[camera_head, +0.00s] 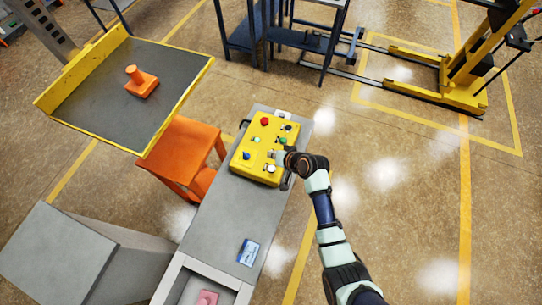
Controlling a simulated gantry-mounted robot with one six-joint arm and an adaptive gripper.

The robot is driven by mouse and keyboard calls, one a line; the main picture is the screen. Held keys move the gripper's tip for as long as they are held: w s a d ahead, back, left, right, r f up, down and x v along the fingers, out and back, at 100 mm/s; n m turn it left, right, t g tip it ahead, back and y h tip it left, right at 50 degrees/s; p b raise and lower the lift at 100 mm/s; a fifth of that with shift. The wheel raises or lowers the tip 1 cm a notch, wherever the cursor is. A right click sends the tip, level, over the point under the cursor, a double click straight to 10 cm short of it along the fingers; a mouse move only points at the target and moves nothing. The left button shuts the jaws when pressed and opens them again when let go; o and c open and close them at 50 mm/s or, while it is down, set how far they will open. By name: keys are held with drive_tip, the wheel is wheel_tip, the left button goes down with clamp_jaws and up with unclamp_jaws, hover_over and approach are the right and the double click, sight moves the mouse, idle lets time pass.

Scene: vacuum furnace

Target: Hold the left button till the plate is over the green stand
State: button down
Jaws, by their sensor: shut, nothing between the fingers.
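A yellow control box (245,165) with several coloured buttons sits on a grey bench. It has a red button (265,121), a blue button (247,155) and a white button (271,168). My gripper (279,158) is shut and empty, over the right part of the box; whether it touches a button cannot be told, and it hides part of the panel. A grey plate (95,105) with a yellow rim is at the upper left, with an orange handled block (142,83) on it. An orange stand (180,150) is just below and right of the plate. No green stand shows.
The grey bench (217,220) carries a blue-and-white card (248,252) and, in a front recess, a pink object (207,299). A grey sloped cabinet (55,255) is at lower left. A dark table (270,35) and yellow lifting machine (455,80) stand behind. Floor at right is clear.

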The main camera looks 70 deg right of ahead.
sight(273, 168)
drive_tip(key=shift+f+b, duration=3.75)
drive_tip(key=shift+f, duration=0.6)
drive_tip(key=shift+f, duration=0.4)
